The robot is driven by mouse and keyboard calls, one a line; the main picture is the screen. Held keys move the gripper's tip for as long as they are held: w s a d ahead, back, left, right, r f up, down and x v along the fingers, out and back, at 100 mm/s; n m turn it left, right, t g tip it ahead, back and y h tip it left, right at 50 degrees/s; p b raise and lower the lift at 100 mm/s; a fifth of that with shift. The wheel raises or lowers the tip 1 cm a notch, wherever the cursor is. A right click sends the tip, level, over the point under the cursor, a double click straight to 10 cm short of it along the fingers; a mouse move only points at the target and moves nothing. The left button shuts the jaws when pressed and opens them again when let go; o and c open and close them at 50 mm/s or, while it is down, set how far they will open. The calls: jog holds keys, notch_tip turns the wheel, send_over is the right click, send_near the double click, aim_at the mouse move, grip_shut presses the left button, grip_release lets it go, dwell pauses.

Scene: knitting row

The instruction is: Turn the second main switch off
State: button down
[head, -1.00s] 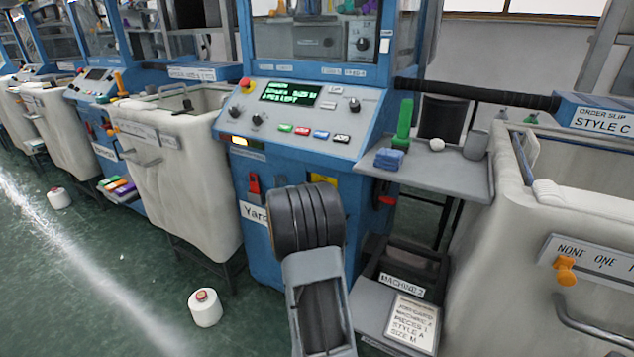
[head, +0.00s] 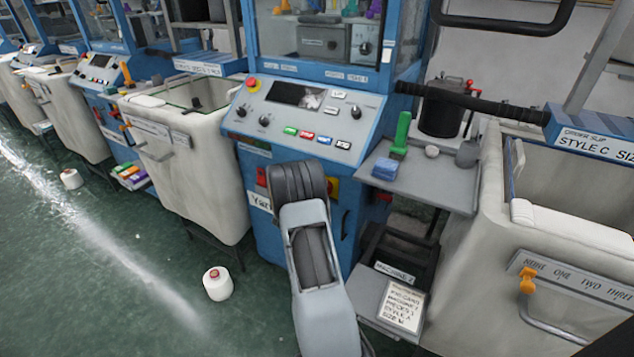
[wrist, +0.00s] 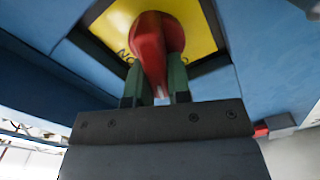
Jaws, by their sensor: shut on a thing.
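The main switch has a red handle (wrist: 152,40) on a yellow plate (wrist: 204,32) in the blue machine front, seen in the wrist view. My gripper (wrist: 157,90) is shut on the red handle, one green finger on each side of it. Part of the plate's lettering is hidden behind the handle and fingers. In the head view my arm covers most of the switch; an edge of the yellow plate (head: 332,186) shows beside it. The machine's display (head: 294,95) is dark.
Fabric bins stand at left (head: 205,185) and right (head: 470,275). A white yarn cone (head: 218,284) stands on the green floor, which is open at left.

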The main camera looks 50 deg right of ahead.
jog(key=shift+f+n+p, duration=0.2)
jog(key=shift+n+p, duration=0.45)
jog(key=shift+n, duration=0.5)
jog(key=shift+f+n+p, duration=0.15)
jog(key=shift+n+p, duration=0.45)
jog(key=shift+n, duration=0.55)
jog(key=c, duration=1.1)
grip_release()
jog(key=shift+o, duration=0.2)
jog(key=shift+a, duration=0.1)
jog(key=v, duration=1.3)
jog(key=shift+a+p, duration=0.3)
jog(key=shift+p, duration=0.05)
jog(key=shift+f, duration=0.1)
